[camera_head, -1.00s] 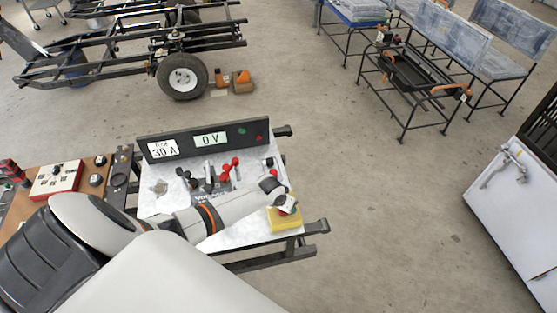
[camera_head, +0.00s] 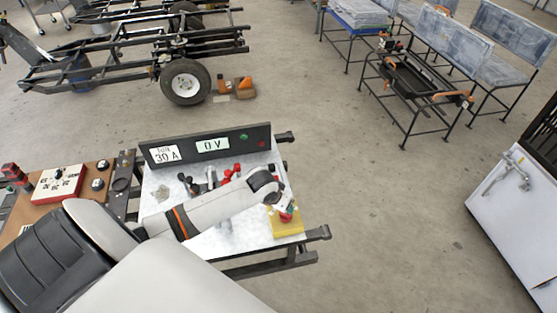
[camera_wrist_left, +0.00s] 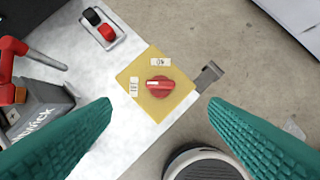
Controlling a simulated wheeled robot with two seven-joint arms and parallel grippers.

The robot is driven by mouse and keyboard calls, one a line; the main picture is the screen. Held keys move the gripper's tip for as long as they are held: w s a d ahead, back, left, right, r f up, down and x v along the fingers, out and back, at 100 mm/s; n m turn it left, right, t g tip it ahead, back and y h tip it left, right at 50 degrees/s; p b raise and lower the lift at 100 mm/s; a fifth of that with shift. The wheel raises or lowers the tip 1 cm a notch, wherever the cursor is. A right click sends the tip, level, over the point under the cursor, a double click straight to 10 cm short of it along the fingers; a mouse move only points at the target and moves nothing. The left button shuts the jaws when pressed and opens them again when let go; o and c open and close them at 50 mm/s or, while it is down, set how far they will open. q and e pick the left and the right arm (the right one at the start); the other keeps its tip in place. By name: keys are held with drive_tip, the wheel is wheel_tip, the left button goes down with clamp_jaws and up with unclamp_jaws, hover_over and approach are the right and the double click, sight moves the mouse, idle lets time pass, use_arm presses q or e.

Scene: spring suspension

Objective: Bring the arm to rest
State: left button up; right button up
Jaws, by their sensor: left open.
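My left arm (camera_head: 215,207) reaches in from the left over the white bench top (camera_head: 150,195). In the head view its wrist end is just above the yellow switch box (camera_head: 287,229), and the fingers cannot be made out clearly. In the left wrist view my left gripper (camera_wrist_left: 160,102) is open and empty, with two teal fingers wide apart. The yellow box (camera_wrist_left: 180,102) with a red knob (camera_wrist_left: 158,86) and two white labels shows between and beyond the fingertips. The fingers appear clear of the knob. My right gripper is not in view.
A dark panel (camera_head: 232,145) reading 30 A and 0 V stands at the bench's back. Red and black clamps (camera_head: 228,174) lie before it. A red and white meter box (camera_head: 58,186) is at left. A white cabinet (camera_head: 515,210) stands right, with open floor between.

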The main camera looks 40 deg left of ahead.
use_arm(q)
drive_tip(key=s+d+m, duration=0.2)
drive_tip(key=s+d, duration=0.3)
drive_tip(key=d, duration=0.1)
drive_tip(key=s+d+r+m+g, duration=0.1)
drive_tip(key=s+d+r, duration=0.2)
drive_tip(key=s+r, duration=0.35)
drive_tip(key=s+d+r, duration=0.2)
drive_tip(key=s+r, duration=0.1)
drive_tip(key=s, duration=0.7)
wheel_tip(320, 180, down, 28)
drive_tip(key=g+b, duration=0.1)
drive_tip(key=b, duration=0.2)
drive_tip(key=s+a+f+g+b, duration=0.1)
drive_tip(key=s+a+f, duration=0.1)
drive_tip(key=s+f, duration=1.5)
wheel_tip(320, 180, down, 2)
drive_tip(key=shift+s+a+m+g+b, duration=0.3)
drive_tip(key=shift+a+b, duration=0.05)
